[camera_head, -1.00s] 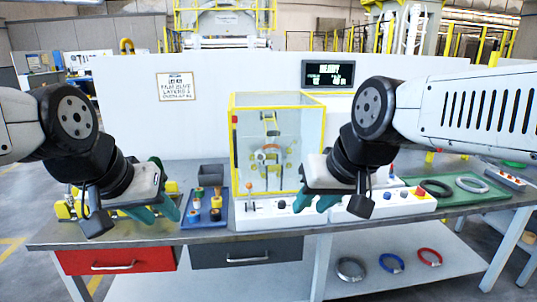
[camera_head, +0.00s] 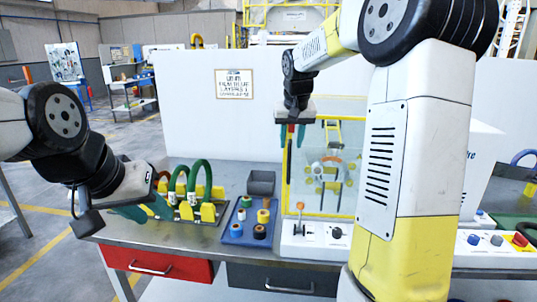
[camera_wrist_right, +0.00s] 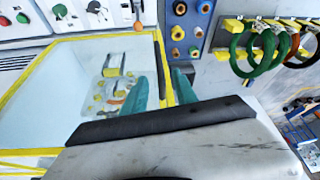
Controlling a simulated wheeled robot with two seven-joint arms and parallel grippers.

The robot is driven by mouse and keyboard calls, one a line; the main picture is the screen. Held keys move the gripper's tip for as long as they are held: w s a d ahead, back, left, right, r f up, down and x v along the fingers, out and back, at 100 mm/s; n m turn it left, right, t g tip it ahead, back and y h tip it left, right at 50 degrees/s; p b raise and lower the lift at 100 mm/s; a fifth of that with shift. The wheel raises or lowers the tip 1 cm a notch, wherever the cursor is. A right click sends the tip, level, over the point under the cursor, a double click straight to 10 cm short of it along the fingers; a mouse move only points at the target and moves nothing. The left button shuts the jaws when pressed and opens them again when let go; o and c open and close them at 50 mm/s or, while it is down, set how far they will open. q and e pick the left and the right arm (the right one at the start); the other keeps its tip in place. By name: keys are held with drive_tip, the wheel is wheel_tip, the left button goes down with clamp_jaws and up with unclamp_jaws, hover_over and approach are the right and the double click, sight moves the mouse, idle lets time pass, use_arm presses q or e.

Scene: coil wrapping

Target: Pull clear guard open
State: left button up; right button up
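The clear guard (camera_head: 345,112) is a see-through box with a yellow frame. It looks closed over the winding machine (camera_head: 326,170). My right gripper (camera_head: 292,132) is at the guard's upper left edge, pointing down, with its teal fingers on either side of a red part there. In the right wrist view the fingers (camera_wrist_right: 166,92) have the yellow frame edge between them. I cannot tell whether they press on the red part. My left gripper (camera_head: 145,211) is open and empty above the table's left side.
A blue tray with spools (camera_head: 240,228) and a grey bin (camera_head: 261,182) stand left of the guard. Green coils on a rack (camera_head: 190,185) are near my left gripper. A control panel with a lever (camera_head: 299,232) sits in front. My right arm hides the guard's right side.

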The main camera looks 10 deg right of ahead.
sight(289, 153)
drive_tip(key=x, duration=0.7)
drive_tip(key=shift+w+f, duration=0.15)
drive_tip(key=shift+f, duration=0.2)
drive_tip(key=shift+c, duration=0.4)
clamp_jaws()
idle(0.6)
